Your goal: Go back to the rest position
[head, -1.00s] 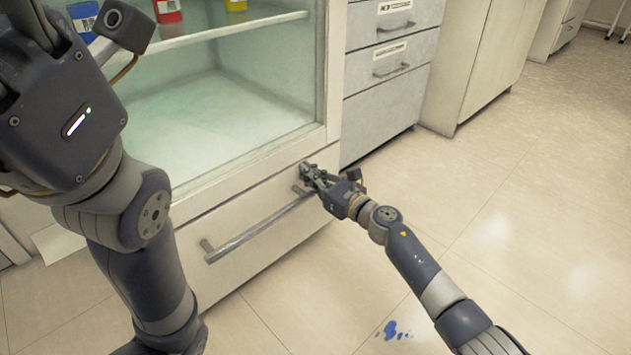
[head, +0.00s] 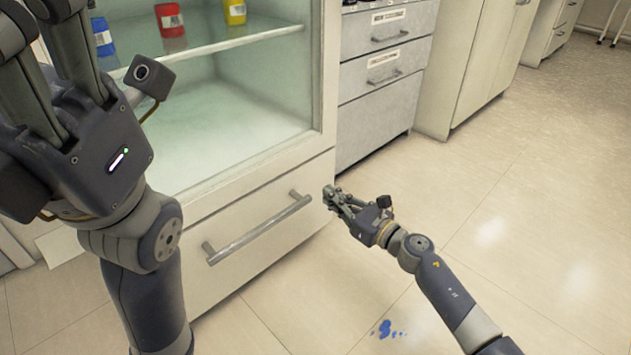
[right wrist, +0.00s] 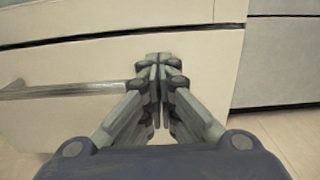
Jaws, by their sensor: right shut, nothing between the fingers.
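My right gripper (head: 331,194) is shut and empty, in the air just right of the drawer's handle (head: 262,229), apart from it. In the right wrist view, its fingertips (right wrist: 157,62) meet in front of the pale drawer front (right wrist: 75,118), with the handle (right wrist: 65,90) to the left. The drawer looks shut. My left gripper (head: 32,22) is raised at the top left, close to the camera. Its fingers look spread with a gap between them, and their ends run to the picture's edge.
The glass cabinet above the drawer has a shelf (head: 215,45) with a blue bottle (head: 103,37), a red one (head: 170,20) and a yellow one (head: 235,12). Grey drawers (head: 375,125) stand to the right. A blue spill (head: 386,329) lies on the open floor.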

